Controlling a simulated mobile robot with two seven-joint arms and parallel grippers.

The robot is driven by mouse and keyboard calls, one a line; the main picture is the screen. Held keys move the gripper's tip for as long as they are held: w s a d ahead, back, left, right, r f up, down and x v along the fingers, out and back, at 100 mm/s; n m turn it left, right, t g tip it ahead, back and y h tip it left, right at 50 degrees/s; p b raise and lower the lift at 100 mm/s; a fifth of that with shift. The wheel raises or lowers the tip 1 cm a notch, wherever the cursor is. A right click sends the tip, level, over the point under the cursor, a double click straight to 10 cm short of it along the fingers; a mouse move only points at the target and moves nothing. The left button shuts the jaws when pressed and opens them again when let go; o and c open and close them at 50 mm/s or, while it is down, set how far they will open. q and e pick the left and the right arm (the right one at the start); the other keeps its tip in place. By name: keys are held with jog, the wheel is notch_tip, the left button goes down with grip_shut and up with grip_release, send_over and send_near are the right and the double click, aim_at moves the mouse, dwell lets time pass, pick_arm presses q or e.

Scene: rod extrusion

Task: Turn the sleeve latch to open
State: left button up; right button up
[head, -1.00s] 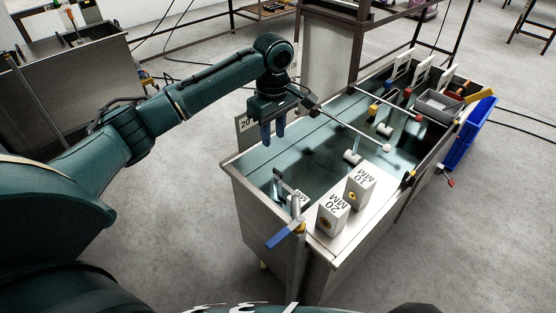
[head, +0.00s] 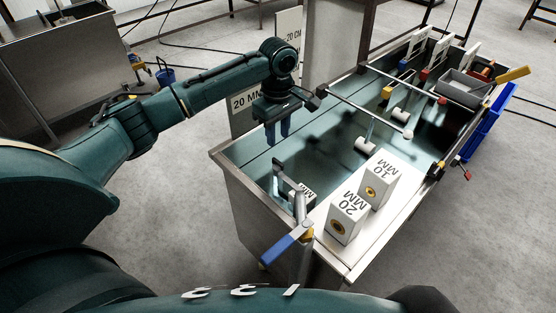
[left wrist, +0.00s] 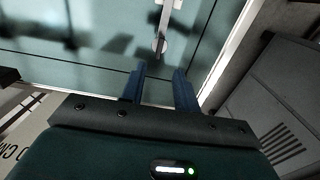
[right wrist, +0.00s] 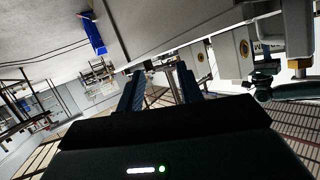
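A lever with a blue handle (head: 284,246) and a brass-coloured joint sits on a post at the near corner of the metal tank (head: 237,200). A bent grey metal bar (head: 284,178) stands behind it, above the tank. I cannot tell for sure which part is the sleeve latch. My left gripper (head: 278,134) is over the tank's far-left side, apart from both, its blue fingers parted and empty. In the left wrist view a metal bar with a rounded end (left wrist: 160,42) lies beyond these fingertips. My right gripper (right wrist: 153,72) is open and empty; its fingers do not show in the head view.
White blocks marked 20 MM (head: 347,216) and 10 MM (head: 379,178) stand on the tank's near-right ledge. A blue bin (head: 487,125) hangs on the far right side. Bare floor lies left of the tank.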

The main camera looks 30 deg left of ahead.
aim_at(278, 161)
pick_arm(q)
notch_tip(278, 161, down, 9)
jog(key=shift+f+b, duration=0.15)
jog(key=shift+b, duration=0.65)
jog(key=shift+c, duration=0.3)
grip_shut()
